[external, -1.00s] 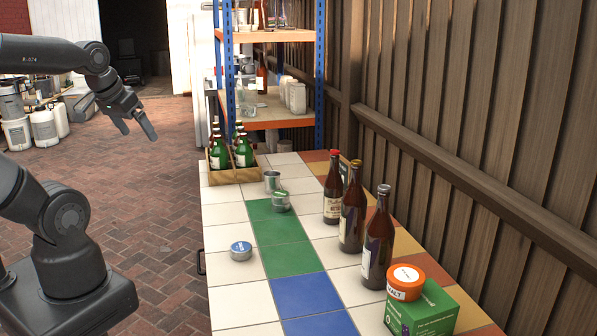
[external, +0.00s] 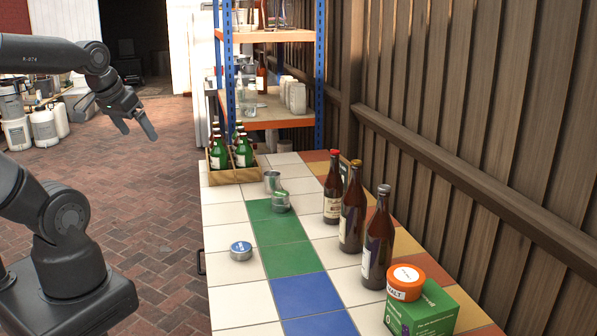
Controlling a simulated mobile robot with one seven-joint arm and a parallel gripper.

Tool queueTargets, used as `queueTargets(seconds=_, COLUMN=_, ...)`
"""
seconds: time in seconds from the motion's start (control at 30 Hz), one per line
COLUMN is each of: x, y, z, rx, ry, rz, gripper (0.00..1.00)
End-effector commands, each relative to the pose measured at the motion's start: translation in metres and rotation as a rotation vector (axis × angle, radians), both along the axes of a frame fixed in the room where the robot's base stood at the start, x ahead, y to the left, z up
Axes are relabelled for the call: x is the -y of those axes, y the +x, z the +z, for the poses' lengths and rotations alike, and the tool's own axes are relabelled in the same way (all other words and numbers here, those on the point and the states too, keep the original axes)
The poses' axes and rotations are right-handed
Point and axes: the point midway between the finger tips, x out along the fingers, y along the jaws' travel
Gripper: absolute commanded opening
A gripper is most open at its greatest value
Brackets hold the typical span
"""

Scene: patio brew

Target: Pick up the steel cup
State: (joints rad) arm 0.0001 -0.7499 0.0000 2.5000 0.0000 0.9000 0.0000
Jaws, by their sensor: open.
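Two small metal cups stand close together on the tiled table (external: 232,300), near the crate end. One steel cup (external: 271,182) is farther back, and another metal cup (external: 281,202), with some green in its look, is just in front of it on the green tile edge. I cannot tell for sure which one is the steel cup of the task. My gripper (external: 136,131) is open and empty, in the air left of the table over the brick floor, well apart from both cups.
A wooden crate of green bottles (external: 234,174) stands at the far left of the table. Several brown bottles (external: 352,215) line the right side. A blue-lidded tin (external: 241,251) sits front left. An orange malt tub (external: 405,283) rests on a green box (external: 428,314). A shelf (external: 268,112) stands behind.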

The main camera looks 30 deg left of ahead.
Motion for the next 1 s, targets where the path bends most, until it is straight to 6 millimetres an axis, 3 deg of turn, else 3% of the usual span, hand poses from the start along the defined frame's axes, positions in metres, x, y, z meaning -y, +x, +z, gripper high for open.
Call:
queueTargets(seconds=0.13, x=0.0, y=0.0, z=0.0, rx=0.0, ry=0.0, rz=0.0, gripper=0.91)
queueTargets(seconds=0.3, x=0.0, y=0.0, z=0.0, rx=0.0, ry=0.0, rz=0.0, gripper=0.78)
queueTargets(seconds=0.6, x=0.0, y=0.007, z=0.002, rx=-0.002, ry=0.001, rz=-0.003, gripper=0.78)
queueTargets(seconds=0.77, x=0.003, y=0.041, z=0.011, rx=-0.013, ry=0.004, rz=-0.018, gripper=0.78)
queueTargets(seconds=1.0, x=0.008, y=0.12, z=0.017, rx=-0.031, ry=0.01, rz=-0.05, gripper=0.78)
